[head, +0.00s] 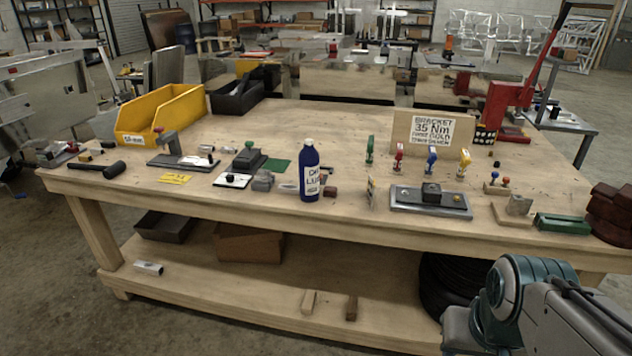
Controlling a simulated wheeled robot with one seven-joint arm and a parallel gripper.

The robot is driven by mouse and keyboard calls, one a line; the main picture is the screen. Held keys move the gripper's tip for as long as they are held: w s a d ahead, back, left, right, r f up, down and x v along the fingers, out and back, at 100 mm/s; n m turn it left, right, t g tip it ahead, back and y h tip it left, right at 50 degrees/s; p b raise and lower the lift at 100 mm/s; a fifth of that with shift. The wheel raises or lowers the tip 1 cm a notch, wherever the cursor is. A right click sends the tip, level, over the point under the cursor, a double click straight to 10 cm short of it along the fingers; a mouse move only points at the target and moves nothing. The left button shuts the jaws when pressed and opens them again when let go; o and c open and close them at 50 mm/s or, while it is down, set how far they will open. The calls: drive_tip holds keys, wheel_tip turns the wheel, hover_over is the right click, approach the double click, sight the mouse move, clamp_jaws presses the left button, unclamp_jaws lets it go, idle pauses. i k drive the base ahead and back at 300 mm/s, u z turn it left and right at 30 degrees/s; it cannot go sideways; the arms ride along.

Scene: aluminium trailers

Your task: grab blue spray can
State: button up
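The blue spray can (309,182) stands upright near the front edge of the wooden workbench (250,208), about mid-picture. It has a white label with dark lettering and a rounded top. Nothing is touching its top, and its front is unobstructed. Part of my arm shows at the lower right, in front of the bench. My gripper is not visible in this view.
Close to the can lie small blocks and a green pad (275,165). On its right stand a metal fixture plate (400,206), several coloured clamps and a lettered sign (433,133). A yellow bin (165,112) and a hammer (108,169) are at left.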

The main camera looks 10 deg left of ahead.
sight(309, 157)
drive_tip(key=k, duration=0.8)
drive_tip(key=u, duration=0.85)
drive_tip(key=i, duration=0.8)
drive_tip(key=u, duration=0.7)
drive_tip(key=i, duration=0.95)
drive_tip(key=z, duration=0.75)
drive_tip(key=i, duration=0.65)
drive_tip(key=z, duration=0.8)
